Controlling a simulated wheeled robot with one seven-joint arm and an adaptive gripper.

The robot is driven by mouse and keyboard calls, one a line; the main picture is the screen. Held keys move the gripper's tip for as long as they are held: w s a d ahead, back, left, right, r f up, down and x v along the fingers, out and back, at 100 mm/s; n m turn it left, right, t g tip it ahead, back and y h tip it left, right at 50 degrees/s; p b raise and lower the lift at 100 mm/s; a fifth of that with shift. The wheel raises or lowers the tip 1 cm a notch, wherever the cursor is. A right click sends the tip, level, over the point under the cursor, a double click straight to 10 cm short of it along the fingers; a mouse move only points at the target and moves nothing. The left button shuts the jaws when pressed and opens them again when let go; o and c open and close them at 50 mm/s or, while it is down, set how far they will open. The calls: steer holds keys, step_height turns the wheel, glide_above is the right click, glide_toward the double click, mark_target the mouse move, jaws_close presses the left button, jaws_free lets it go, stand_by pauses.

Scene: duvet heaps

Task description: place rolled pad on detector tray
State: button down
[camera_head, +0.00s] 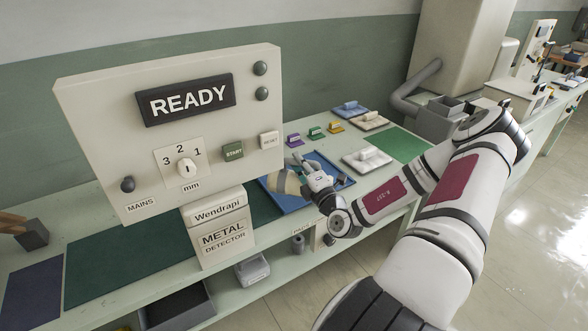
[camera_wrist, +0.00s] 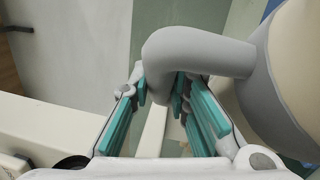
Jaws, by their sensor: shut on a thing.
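My gripper (camera_head: 305,172) is beside the right edge of the metal detector's panel, above the bench. In the wrist view its teal-padded fingers (camera_wrist: 166,98) are closed around a grey curved handle (camera_wrist: 195,48). The handle joins a rounded beige body (camera_wrist: 299,60), cut off by the right edge of that view. The beige thing (camera_head: 287,183) also shows in the head view, partly behind the panel; I cannot tell for certain that it is the rolled pad. A blue tray-like surface (camera_head: 338,171) lies around and below the gripper, partly hidden by the arm and panel.
The metal detector (camera_head: 225,228) with its READY panel (camera_head: 95,110) stands upright at left. Several flat pads with handles, such as a white one (camera_head: 356,163), lie behind the gripper. A green mat (camera_head: 400,143) is clear at right. A grey bin (camera_head: 178,307) sits below the bench.

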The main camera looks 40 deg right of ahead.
steer(key=w+d+f, duration=0.2)
steer(key=w+d, duration=0.2)
steer(key=d, duration=0.3)
steer(key=w+d+f, duration=0.3)
steer(key=w+d, duration=0.1)
steer(key=d, duration=0.3)
steer(key=shift+w, duration=0.4)
steer(key=shift+f, duration=0.1)
steer(key=c, duration=1.6)
jaws_free()
steer(key=shift+o, duration=0.4)
steer(key=v, duration=1.2)
steer(key=shift+s, duration=0.1)
